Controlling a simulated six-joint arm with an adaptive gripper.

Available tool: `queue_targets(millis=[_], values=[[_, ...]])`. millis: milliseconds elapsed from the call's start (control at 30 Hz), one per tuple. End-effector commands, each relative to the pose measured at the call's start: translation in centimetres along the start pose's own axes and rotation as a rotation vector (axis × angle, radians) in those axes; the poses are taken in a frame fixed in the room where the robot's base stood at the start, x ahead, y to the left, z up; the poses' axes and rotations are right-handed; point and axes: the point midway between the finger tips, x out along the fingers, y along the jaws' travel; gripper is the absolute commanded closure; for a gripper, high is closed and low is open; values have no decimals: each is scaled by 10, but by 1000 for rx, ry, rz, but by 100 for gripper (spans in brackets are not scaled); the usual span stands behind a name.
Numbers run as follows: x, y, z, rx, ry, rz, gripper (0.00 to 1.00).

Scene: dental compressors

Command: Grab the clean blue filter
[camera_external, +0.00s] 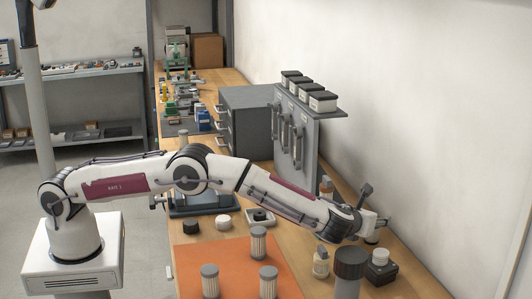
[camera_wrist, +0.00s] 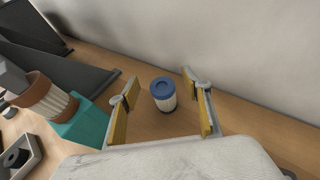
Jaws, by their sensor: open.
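In the wrist view a small white pleated filter with a blue cap (camera_wrist: 163,92) stands upright on the wooden bench. It appears between the two fingers of my gripper (camera_wrist: 161,76), with a gap on each side. My gripper is open and holds nothing. In the external view my gripper (camera_external: 378,227) is at the right end of the arm, over the bench near the wall. I cannot make out the blue filter there.
A brown-ended filter (camera_wrist: 48,98) and a teal block (camera_wrist: 85,128) are left of my gripper. Several grey-capped filters stand on the orange mat (camera_external: 225,258). A dark cylinder (camera_external: 349,264) and a small bottle (camera_external: 321,263) stand nearby. The wall (camera_wrist: 245,55) is close behind the blue filter.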

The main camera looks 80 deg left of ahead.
Motion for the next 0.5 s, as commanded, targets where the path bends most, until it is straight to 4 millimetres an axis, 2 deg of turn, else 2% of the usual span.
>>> queue_targets(millis=[167, 333, 500], values=[[5, 0, -12, 3, 0, 0, 52], [13, 0, -33, 3, 2, 0, 52], [27, 0, -31, -2, 0, 1, 52]])
